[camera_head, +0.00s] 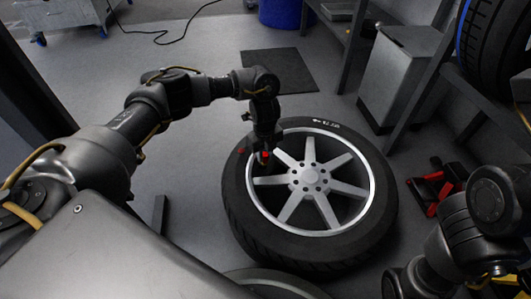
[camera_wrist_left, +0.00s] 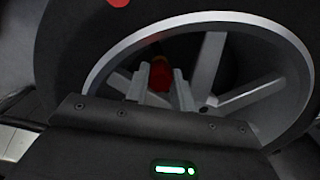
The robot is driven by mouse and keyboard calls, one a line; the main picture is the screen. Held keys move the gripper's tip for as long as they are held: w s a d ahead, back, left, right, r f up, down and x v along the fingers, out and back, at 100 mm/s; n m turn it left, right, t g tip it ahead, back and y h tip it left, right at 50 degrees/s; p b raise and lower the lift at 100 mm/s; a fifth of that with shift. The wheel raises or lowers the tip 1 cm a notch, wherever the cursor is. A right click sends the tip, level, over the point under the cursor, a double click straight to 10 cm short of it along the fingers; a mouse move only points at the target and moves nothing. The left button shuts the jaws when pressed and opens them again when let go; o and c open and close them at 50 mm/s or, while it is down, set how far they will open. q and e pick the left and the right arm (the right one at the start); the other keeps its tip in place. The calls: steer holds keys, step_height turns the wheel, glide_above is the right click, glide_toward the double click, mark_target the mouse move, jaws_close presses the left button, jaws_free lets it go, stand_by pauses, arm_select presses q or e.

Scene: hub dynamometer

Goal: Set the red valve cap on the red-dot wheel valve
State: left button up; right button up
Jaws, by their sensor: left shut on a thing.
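The wheel (camera_head: 235,205) lies flat on its side, with a black tyre and a silver spoked rim (camera_head: 311,178). A red dot (camera_head: 241,150) marks the tyre's left side; a red mark (camera_wrist_left: 118,2) also shows at the top of the left wrist view. My left gripper (camera_head: 263,158) is at the rim's upper left edge. It is shut on the red valve cap (camera_wrist_left: 160,74), which shows between the pale fingers against the dark gap between spokes. The valve stem cannot be made out, and whether the cap touches it is unclear. My right arm is at the lower right; its gripper is not visible.
A dark mat (camera_head: 280,70) lies on the floor behind the wheel. A grey cabinet (camera_head: 400,72) and a bench stand at the right, with another tyre (camera_head: 495,45) above. A red-and-black object (camera_head: 435,187) lies right of the wheel. The floor left of the wheel is mostly clear.

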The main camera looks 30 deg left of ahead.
stand_by(0.4)
arm_select(q)
steer(key=shift+p, duration=0.45)
steer(key=shift+f+b, duration=0.3)
steer(key=shift+f, duration=0.35)
steer(key=o, duration=0.7)
steer(key=shift+c, duration=0.2)
